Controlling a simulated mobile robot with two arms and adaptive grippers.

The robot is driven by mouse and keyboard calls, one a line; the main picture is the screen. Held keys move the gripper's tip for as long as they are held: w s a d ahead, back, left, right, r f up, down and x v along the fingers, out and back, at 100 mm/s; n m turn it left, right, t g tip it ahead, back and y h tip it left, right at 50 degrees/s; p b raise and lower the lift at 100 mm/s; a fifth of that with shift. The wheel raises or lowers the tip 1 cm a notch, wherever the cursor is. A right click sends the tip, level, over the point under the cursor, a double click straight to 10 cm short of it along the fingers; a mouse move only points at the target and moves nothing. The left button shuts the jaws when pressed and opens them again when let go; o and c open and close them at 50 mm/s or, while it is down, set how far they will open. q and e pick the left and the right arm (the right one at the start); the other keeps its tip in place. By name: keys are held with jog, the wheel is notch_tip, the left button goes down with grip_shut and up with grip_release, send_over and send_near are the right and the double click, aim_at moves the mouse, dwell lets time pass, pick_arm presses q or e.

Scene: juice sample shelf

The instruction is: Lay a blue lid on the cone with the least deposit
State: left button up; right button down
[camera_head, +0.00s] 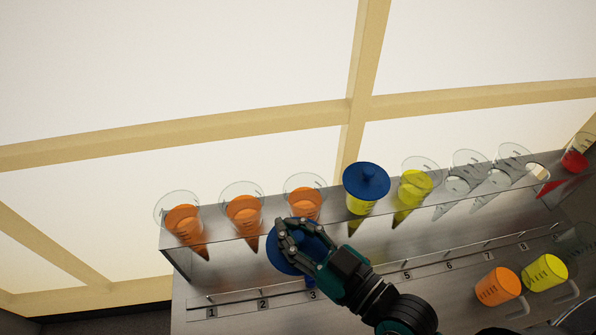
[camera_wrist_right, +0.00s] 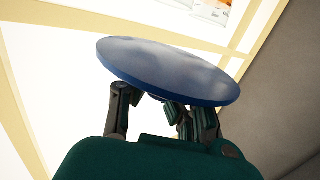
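My right gripper (camera_head: 285,237) is shut on a blue lid (camera_head: 274,256), in front of the shelf near the second and third cones. In the right wrist view the lid (camera_wrist_right: 170,70) is a tilted disc above the fingers (camera_wrist_right: 155,103), which close around its underside knob. Orange cones (camera_head: 184,220) (camera_head: 243,212) (camera_head: 304,202) stand at the rack's left. The fourth, yellow cone (camera_head: 360,206) bears another blue lid (camera_head: 366,181). An open yellow cone (camera_head: 414,185) stands to its right. Deposit depths in the tips are too small to compare. My left gripper is out of view.
Several clear, seemingly empty cones (camera_head: 468,170) and a red one (camera_head: 575,160) stand farther right on the metal rack (camera_head: 215,290). Orange (camera_head: 498,287) and yellow (camera_head: 545,272) beakers sit at lower right. A numbered rail runs along the front. Bright window panes lie behind.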

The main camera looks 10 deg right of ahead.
jog(key=shift+w+d+f+b, duration=0.15)
jog(key=shift+w+b, duration=0.15)
jog(key=shift+w, duration=0.2)
jog(key=shift+w+d+f+b, duration=0.1)
jog(key=shift+w+b, duration=0.2)
jog(key=shift+w, duration=0.15)
jog(key=p, duration=0.3)
send_over(301, 186)
jog(key=shift+s+a+f, duration=0.15)
jog(key=shift+s+f, duration=0.2)
jog(key=shift+s, duration=0.1)
jog(key=shift+w, duration=0.3)
jog(key=shift+w+f, duration=0.15)
jog(key=shift+f, duration=0.1)
jog(key=shift+d+f, duration=0.2)
jog(key=shift+f, duration=1.45)
jog(key=c, duration=2)
grip_release()
jog(key=shift+f, duration=0.15)
jog(key=o, duration=0.6)
